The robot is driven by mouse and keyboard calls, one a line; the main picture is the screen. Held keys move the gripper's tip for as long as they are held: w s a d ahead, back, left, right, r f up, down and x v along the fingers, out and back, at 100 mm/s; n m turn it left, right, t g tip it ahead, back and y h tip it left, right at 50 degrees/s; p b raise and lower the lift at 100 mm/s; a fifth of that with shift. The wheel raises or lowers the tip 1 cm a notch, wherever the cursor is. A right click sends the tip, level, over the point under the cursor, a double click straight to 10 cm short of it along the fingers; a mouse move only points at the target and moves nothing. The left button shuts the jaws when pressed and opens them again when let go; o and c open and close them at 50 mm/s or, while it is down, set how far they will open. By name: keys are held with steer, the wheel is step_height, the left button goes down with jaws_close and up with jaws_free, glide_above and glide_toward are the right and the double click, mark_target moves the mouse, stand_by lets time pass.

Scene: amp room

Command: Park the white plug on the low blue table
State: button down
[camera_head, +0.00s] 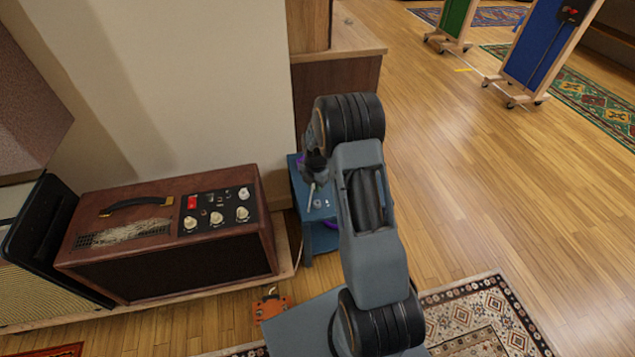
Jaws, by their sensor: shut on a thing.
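The low blue table (304,222) stands in the gap between the amp and the wooden cabinet, partly hidden behind my arm. My gripper (315,170) is over its top, small and dark in this view, and shut. A slim whitish piece (311,194), which looks like the white plug, extends down from the jaws. I cannot tell whether its lower end touches the tabletop. Small pale round details (322,203) show on the tabletop beside it.
A brown amp (170,235) with knobs and a red switch stands left of the table. A wooden cabinet (340,85) is behind it. A purple cable (331,224) shows at the table's edge. An orange object (271,303) lies on the floor in front. Open wooden floor (480,190) lies right.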

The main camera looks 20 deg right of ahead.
steer(key=shift+w+d+f+n, duration=0.1)
steer(key=shift+d+f+n, duration=0.2)
steer(key=shift+n, duration=0.3)
steer(key=shift+f+b, duration=1.75)
steer(key=shift+f, duration=0.6)
steer(key=shift+f+b, duration=1.15)
steer(key=shift+f, duration=0.6)
stand_by(0.3)
steer(key=c, duration=0.9)
jaws_free()
steer(key=shift+r, duration=0.1)
step_height(320, 180, up, 14)
steer(key=p, duration=0.4)
steer(key=shift+f, duration=0.2)
